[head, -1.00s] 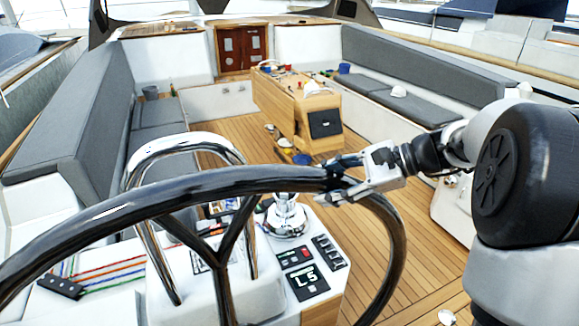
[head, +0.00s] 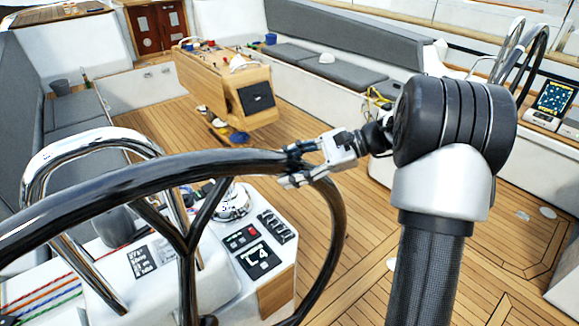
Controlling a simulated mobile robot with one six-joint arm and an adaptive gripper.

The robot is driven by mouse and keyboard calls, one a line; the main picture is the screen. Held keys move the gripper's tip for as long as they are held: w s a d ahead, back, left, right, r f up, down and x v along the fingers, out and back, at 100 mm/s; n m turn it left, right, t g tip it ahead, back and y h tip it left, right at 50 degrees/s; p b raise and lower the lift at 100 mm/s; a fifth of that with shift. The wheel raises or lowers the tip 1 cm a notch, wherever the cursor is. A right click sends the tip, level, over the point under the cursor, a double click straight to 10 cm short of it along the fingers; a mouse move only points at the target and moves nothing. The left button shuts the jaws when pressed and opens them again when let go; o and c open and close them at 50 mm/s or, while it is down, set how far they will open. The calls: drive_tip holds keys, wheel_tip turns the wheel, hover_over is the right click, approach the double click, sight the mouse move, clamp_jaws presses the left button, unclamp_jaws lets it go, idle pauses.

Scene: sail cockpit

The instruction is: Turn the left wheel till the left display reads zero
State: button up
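The left wheel (head: 110,190) is a large dark glossy rim with forked spokes, filling the near left of the head view. My gripper (head: 294,166) is at the upper right of its rim, with its fingers closed around the rim. The rim partly hides the fingertips. The left display (head: 258,257) is a small black screen on the white console, right of the spokes, and reads what looks like L4.
A chrome guard rail (head: 88,140) arches behind the wheel. The white console (head: 215,290) also carries a chrome compass (head: 232,203) and switches. A wooden cockpit table (head: 225,90) stands ahead. Another wheel (head: 533,62) is at the far right. Open teak deck (head: 350,240) lies between.

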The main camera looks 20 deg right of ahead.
drive_tip(key=o, duration=0.4)
drive_tip(key=shift+w, duration=0.15)
drive_tip(key=shift+c, duration=0.2)
drive_tip(key=shift+d, duration=0.1)
drive_tip(key=v, duration=1.2)
